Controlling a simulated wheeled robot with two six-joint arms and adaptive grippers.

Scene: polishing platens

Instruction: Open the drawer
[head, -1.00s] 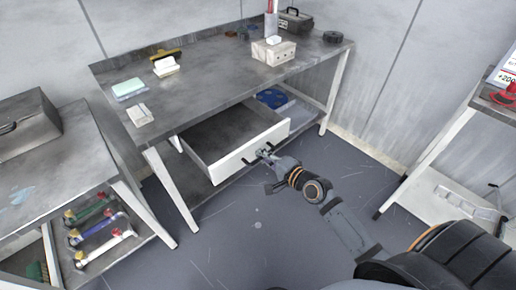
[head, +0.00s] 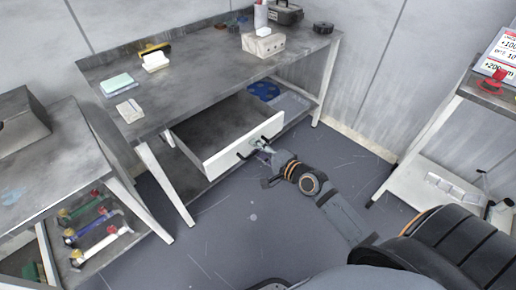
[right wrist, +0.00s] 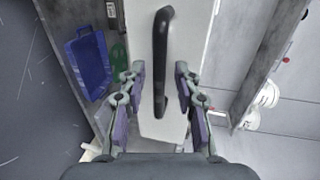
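The drawer (head: 222,155) under the grey workbench (head: 203,92) stands pulled well out, and its inside looks empty. Its white front panel also shows in the right wrist view (right wrist: 192,40). A black bar handle (right wrist: 160,50) is on that panel. My right gripper (head: 259,147) is at the drawer front in the head view. In the right wrist view the right gripper (right wrist: 161,78) has its two fingers apart, one on each side of the handle, with gaps visible on both sides. The gripper partly hides the handle in the head view. My left gripper is not in view.
A lower shelf with a blue item (head: 264,91) lies under the bench. A side table (head: 60,150) with several coloured tools below stands at left. A white stand (head: 430,150) is at right. The floor (head: 235,235) before the drawer is clear.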

